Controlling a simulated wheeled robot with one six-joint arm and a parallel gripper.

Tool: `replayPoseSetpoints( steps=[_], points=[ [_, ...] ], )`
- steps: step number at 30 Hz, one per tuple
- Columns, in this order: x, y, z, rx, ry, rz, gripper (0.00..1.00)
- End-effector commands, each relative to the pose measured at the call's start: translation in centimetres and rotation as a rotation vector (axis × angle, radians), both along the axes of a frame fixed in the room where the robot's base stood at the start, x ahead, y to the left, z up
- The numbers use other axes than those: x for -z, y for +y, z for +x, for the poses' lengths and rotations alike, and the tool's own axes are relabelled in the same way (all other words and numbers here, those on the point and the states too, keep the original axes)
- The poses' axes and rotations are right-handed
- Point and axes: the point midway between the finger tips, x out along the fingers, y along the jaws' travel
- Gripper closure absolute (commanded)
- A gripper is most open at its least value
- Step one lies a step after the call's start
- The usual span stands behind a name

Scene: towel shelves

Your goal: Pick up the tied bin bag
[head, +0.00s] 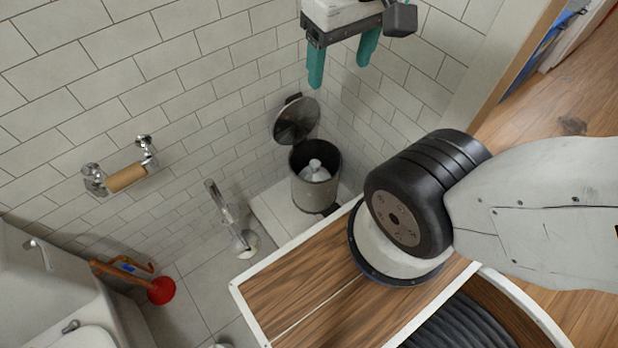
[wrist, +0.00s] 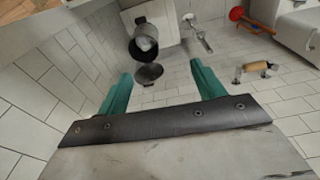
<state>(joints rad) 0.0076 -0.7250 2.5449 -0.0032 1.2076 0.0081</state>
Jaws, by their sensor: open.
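The tied bin bag (head: 315,172) is white with a knotted top and sits inside a grey metal pedal bin (head: 316,193) in the corner. The bin's round lid (head: 296,121) stands open against the wall. In the wrist view the bag (wrist: 147,46) shows inside the bin (wrist: 141,22), with the lid (wrist: 149,73) nearer to me. My gripper (head: 341,78) has two teal fingers, is open and empty, and hangs above and behind the bin in the head view. In the wrist view my gripper (wrist: 160,78) has its fingers spread wide, apart from the bin. The bag's lower part is hidden by the bin wall.
A paper roll holder (head: 121,178) is on the tiled wall. A wooden door frame (head: 515,75) stands at the right.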

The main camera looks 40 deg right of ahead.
Motion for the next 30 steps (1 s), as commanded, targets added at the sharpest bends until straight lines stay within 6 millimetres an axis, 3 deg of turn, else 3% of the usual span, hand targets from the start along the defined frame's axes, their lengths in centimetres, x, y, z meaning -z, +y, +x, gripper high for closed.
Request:
replayPoseSetpoints(
  steps=[7, 14, 18, 23, 30],
  points=[
    [1.5, -1.3, 8.0, 0.09, 0.027, 0.006, 0.32],
    [6.1, -3.7, 17.1, 0.2, 0.04, 0.013, 0.32],
    [10.5, -5.4, 22.1, 0.263, 0.049, 0.018, 0.32],
    [16.8, -7.5, 27.0, 0.335, 0.06, 0.022, 0.32],
    [28.7, -10.8, 31.9, 0.442, 0.075, 0.029, 0.32]
  ],
)
